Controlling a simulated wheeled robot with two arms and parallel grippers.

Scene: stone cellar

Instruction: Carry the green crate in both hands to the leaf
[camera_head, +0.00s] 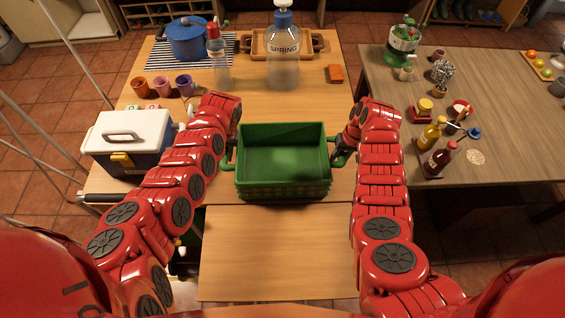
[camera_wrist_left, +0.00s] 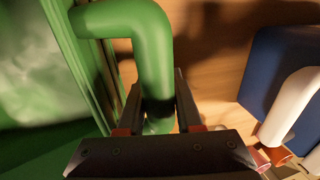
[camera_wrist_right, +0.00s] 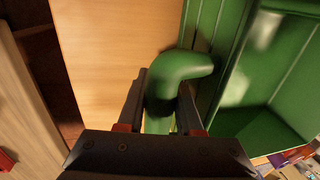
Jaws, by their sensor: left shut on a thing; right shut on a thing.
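The green crate (camera_head: 283,189) is level and looks empty, at the middle of the table's near side. I cannot tell whether it touches the tabletop. My left gripper (camera_head: 229,158) is shut on the crate's left handle; the green bar (camera_wrist_left: 152,50) runs between its fingers in the left wrist view. My right gripper (camera_head: 340,157) is shut on the right handle, whose bar (camera_wrist_right: 180,68) shows between the fingers in the right wrist view. The leaf (camera_head: 280,255), a bare wooden panel, lies at the table's near edge, closer to me than the crate.
A blue and white cooler (camera_head: 128,138) stands left of my left arm. Cups, a soap bottle (camera_head: 219,62), a large water bottle (camera_head: 283,55), a blue pot (camera_head: 188,38) and a tray (camera_head: 262,48) stand further back. A second table (camera_head: 480,95) with bottles is at right.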

